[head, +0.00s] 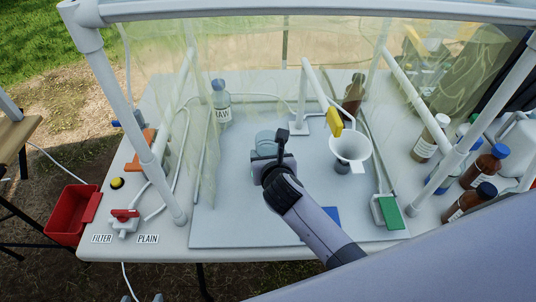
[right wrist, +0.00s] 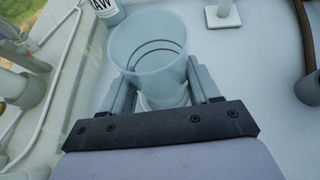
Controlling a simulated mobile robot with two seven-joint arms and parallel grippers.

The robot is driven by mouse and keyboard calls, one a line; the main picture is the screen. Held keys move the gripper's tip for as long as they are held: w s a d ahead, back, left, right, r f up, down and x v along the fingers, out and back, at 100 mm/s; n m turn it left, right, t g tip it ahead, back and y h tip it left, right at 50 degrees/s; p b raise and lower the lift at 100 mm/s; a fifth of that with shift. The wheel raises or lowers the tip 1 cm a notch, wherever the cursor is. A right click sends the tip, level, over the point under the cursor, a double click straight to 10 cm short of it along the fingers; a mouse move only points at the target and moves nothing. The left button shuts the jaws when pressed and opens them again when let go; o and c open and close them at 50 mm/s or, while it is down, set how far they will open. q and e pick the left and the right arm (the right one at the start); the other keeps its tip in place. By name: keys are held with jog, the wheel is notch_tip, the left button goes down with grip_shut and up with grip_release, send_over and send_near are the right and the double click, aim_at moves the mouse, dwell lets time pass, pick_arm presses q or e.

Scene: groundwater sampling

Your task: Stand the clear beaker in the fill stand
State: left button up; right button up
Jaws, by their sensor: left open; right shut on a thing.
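The clear beaker (head: 265,141) is pale blue and shows just beyond my right gripper (head: 274,152) in the head view. In the right wrist view the beaker (right wrist: 148,48) stands between the two fingers, open end up, with a finger on each side. My right gripper is shut on it. Its underside is hidden, so I cannot tell whether it touches the mat. A white post with a square foot (head: 304,126) and a yellow tip (head: 334,122) stands right of the beaker, apart from it; I cannot tell if this is the fill stand. My left gripper (head: 142,298) barely shows its fingertips, open and empty.
A white funnel (head: 351,148) is to the right, near a green-ended device (head: 390,213). A RAW bottle (head: 221,101) stands behind left. Brown bottles (head: 484,165) stand at the right.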

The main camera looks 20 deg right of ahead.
jog(key=shift+f+b, duration=0.7)
jog(key=shift+f, duration=0.4)
jog(key=o, duration=1.2)
jog(key=shift+r, duration=0.1)
